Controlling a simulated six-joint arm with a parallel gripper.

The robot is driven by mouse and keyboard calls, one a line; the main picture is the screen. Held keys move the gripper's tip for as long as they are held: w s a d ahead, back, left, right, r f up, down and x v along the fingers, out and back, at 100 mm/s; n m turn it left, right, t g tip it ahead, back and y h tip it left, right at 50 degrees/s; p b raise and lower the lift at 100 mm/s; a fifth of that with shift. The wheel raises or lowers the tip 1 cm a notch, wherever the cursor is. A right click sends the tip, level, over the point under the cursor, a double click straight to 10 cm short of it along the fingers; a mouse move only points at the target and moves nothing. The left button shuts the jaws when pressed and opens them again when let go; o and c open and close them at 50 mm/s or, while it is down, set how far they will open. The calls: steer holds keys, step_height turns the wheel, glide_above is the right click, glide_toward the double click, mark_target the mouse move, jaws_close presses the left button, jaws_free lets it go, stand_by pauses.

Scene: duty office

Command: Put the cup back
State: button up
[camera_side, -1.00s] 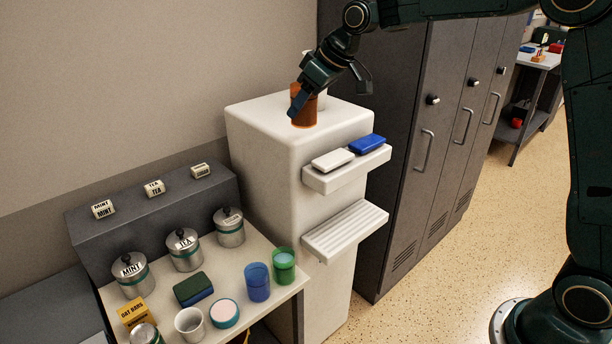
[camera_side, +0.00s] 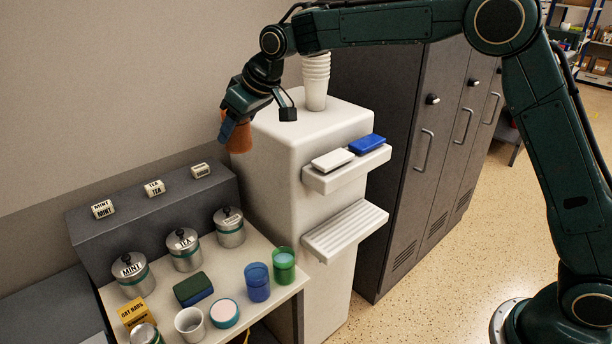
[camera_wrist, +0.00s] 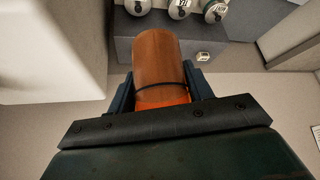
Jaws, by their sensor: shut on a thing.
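An orange-brown cup (camera_side: 239,138) is held in my gripper (camera_side: 228,113), in the air to the left of the white dispenser's top. In the wrist view the cup (camera_wrist: 158,62) sits between the two fingers of my gripper (camera_wrist: 160,92), which are shut on it from both sides. In the side view my gripper covers the cup's upper part. I cannot tell whether anything is in the cup. A blue cup (camera_side: 257,283) and a green cup (camera_side: 284,267) stand on the low table at its right end.
The white dispenser (camera_side: 265,165) carries a stack of white cups (camera_side: 316,80) on top. Canisters, labelled MINT (camera_side: 129,276) and TEA (camera_side: 184,250) among others, stand along the table's back. A white cup (camera_side: 190,324), a round tin (camera_side: 225,314) and a sponge (camera_side: 193,289) lie in front. Lockers (camera_side: 420,170) stand right.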

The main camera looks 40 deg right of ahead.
step_height(320, 180, down, 31)
steer(key=shift+f, duration=0.15)
stand_by(0.8)
steer(key=shift+f, duration=2.1)
steer(key=shift+f, duration=0.2)
steer(key=o, duration=1.2)
steer(key=shift+c, duration=0.2)
steer(key=shift+r, duration=0.1)
steer(key=shift+s+d+r, duration=0.15)
steer(key=shift+s+r, duration=0.1)
steer(key=shift+r, duration=0.35)
steer(key=v, duration=1.1)
